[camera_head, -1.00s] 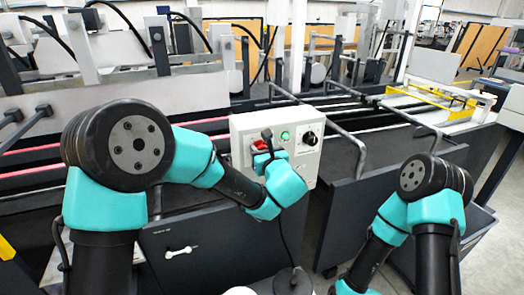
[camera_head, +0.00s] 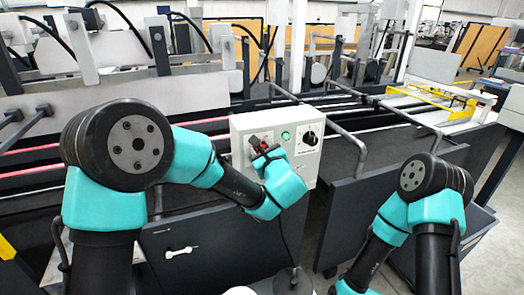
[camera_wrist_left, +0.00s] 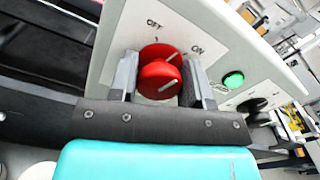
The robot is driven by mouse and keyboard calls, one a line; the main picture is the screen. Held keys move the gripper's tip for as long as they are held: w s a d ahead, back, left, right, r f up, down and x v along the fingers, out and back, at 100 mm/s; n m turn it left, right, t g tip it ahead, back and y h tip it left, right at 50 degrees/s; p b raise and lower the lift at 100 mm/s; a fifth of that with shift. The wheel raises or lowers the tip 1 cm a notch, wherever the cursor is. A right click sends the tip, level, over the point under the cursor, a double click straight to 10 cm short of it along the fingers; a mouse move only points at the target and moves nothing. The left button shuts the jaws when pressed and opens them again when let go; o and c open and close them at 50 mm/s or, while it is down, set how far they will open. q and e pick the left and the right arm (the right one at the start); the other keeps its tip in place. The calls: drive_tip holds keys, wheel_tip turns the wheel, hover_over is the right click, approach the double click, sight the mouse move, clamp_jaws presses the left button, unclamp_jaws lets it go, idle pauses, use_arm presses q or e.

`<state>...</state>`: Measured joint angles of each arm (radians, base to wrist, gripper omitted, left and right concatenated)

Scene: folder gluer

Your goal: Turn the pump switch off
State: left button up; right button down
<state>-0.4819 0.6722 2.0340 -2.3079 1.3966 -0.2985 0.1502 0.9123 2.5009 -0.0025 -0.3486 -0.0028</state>
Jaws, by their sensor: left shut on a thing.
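The pump switch is a red knob (camera_head: 254,139) on the front of a pale control box (camera_head: 307,165). In the left wrist view the red knob (camera_wrist_left: 158,78) lies between the two fingers of my left gripper (camera_wrist_left: 161,73), which is shut on it. The knob's white mark slants up and right, nearer the ON label than the OFF label. In the head view my left gripper (camera_head: 263,149) is at the box front and partly hides the knob. My right arm is at the right; its gripper is out of view.
A green lamp (camera_head: 285,136) and a black knob (camera_head: 310,138) are on the same panel, right of the red knob. Metal rails and dark machine covers (camera_head: 350,200) lie around and behind the box. A cable hangs below it.

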use_arm(q)
drive_tip(key=n, duration=0.5)
drive_tip(key=shift+f+n, duration=0.1)
drive_tip(key=shift+n, duration=0.2)
drive_tip(key=shift+a+n, duration=0.1)
drive_tip(key=shift+n, duration=2.1)
drive_tip(key=o, duration=0.9)
drive_tip(key=shift+s, duration=0.1)
drive_tip(key=v, duration=1.7)
drive_tip(key=shift+s, duration=0.15)
drive_tip(key=shift+f, duration=0.1)
